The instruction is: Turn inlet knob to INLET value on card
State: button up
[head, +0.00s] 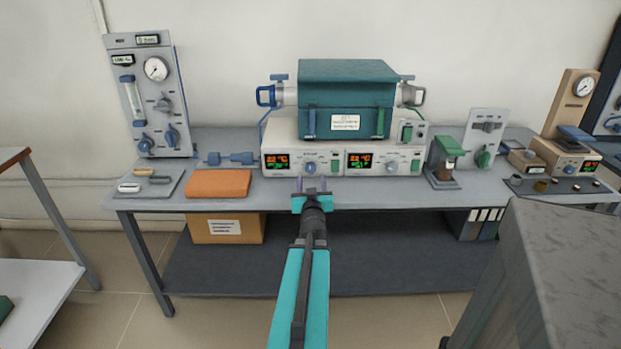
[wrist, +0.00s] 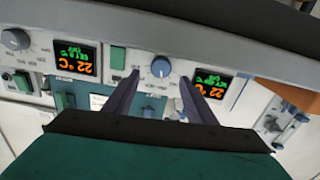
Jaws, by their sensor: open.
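My gripper (head: 312,184) is open and empty, just in front of the left controller (head: 270,171). Its two fingers also show in the wrist view (wrist: 159,77), one on each side of a blue knob (wrist: 160,67), seemingly apart from it. The same knob shows in the head view (head: 309,168). The right controller has a similar knob (head: 391,167). Both displays read 22 °C. A white card (head: 345,122) is on the teal tube furnace (head: 348,75); its text is too small to read. Which knob is named inlet cannot be read.
A grey gas panel (head: 121,51) with a gauge and blue knobs stands at the left. An orange block (head: 218,184) and a blue tool (head: 230,158) lie left of my gripper. A small green-topped device (head: 446,160) stands right. A grey block (head: 560,260) fills the lower right.

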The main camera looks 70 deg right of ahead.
aim_at(311, 169)
jog(key=shift+w+d, duration=0.25)
jog(key=shift+d, duration=0.4)
jog(key=shift+x, duration=2.45)
jog(key=shift+c, duration=0.2)
jog(key=c, duration=1)
jog(key=shift+w+a, duration=0.1)
jog(key=shift+a, duration=0.2)
jog(key=shift+d+r, duration=0.15)
jog(key=shift+d, duration=0.15)
